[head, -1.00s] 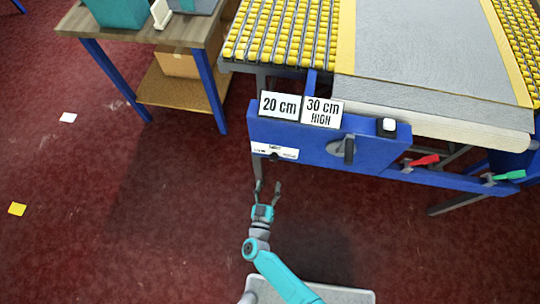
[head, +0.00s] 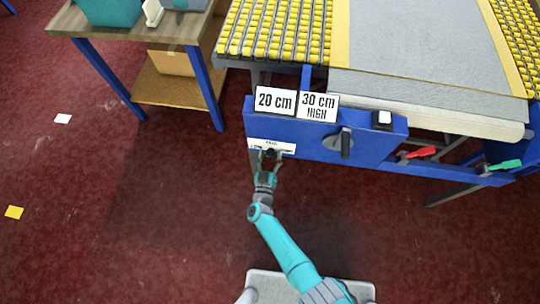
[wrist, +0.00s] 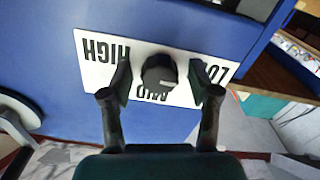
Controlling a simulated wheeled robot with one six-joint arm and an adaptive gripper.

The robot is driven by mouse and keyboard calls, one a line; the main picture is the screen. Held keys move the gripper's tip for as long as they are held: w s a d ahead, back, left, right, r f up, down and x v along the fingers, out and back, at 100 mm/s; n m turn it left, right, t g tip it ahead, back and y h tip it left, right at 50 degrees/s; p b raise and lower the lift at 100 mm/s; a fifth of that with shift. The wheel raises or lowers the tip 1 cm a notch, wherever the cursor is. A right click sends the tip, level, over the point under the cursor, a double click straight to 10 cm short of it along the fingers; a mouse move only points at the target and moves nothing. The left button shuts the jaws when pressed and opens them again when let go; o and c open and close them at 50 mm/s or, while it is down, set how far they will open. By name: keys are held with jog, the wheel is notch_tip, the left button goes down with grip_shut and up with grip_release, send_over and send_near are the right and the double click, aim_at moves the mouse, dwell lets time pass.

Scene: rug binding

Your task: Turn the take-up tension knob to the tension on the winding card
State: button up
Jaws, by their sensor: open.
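The tension knob (wrist: 157,73) is a small black round knob with a pale mark. In the wrist view the mark lies on its lower right side. The white scale plate (wrist: 98,68) behind it reads LOW, MID and HIGH, upside down there, with HIGH at left and LOW at right. My gripper (head: 270,156) is open at the knob. In the wrist view its fingers stand on either side of the knob, with gaps visible. Two white cards stand on the blue panel's top: one reads "20 cm" (head: 275,100), the other "30 cm HIGH" (head: 318,106).
The blue panel (head: 375,139) also carries a grey crank-like handle (head: 345,144) and a white-topped button (head: 383,118). Red (head: 421,152) and green (head: 504,165) levers sit to the right. A wooden-topped table (head: 130,26) stands left. The red floor is open at left.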

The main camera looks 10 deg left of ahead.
jog(key=c, duration=1.2)
jog(key=shift+o, duration=0.2)
